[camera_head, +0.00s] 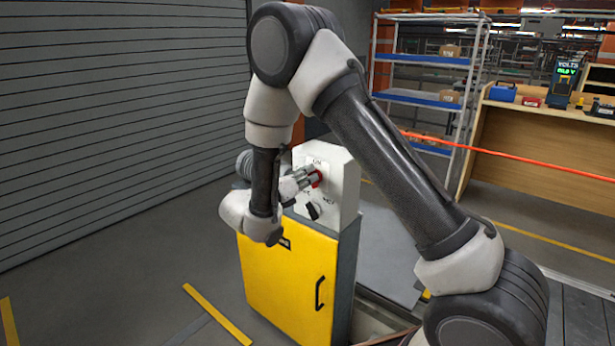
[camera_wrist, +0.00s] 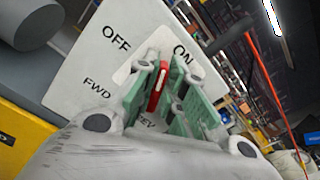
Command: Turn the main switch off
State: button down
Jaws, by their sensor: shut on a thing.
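The main switch has a red handle with a pale line on it, on the white sloped face of the control box (camera_head: 345,185). It shows at the fingertips in the head view (camera_head: 318,179) and between them in the wrist view (camera_wrist: 156,88). My gripper (camera_head: 308,177) is shut on the red handle, its green-lined fingers on either side in the wrist view (camera_wrist: 160,84). "OFF" and "ON" are printed beyond the handle, to its upper left and upper right in the wrist view. The handle's base is partly hidden by the fingers, and I cannot tell which label it points at.
A black selector knob (camera_head: 312,211) sits below the switch; the wrist view shows "FWD" lettering. The box stands on a yellow cabinet (camera_head: 285,280) with a black door handle. A shelf rack (camera_head: 425,60) and a wooden bench (camera_head: 540,150) stand behind. Floor left of the cabinet is clear.

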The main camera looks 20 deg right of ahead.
jog(key=n, duration=0.4)
jog(key=f+n, duration=0.1)
jog(key=n, duration=0.6)
jog(key=shift+w+a+f+n, duration=0.15)
jog(key=shift+w+a+n, duration=0.15)
jog(key=shift+n, duration=0.1)
dwell(0.3)
jog(key=c, duration=1.5)
grip_release()
jog(key=v, duration=1.2)
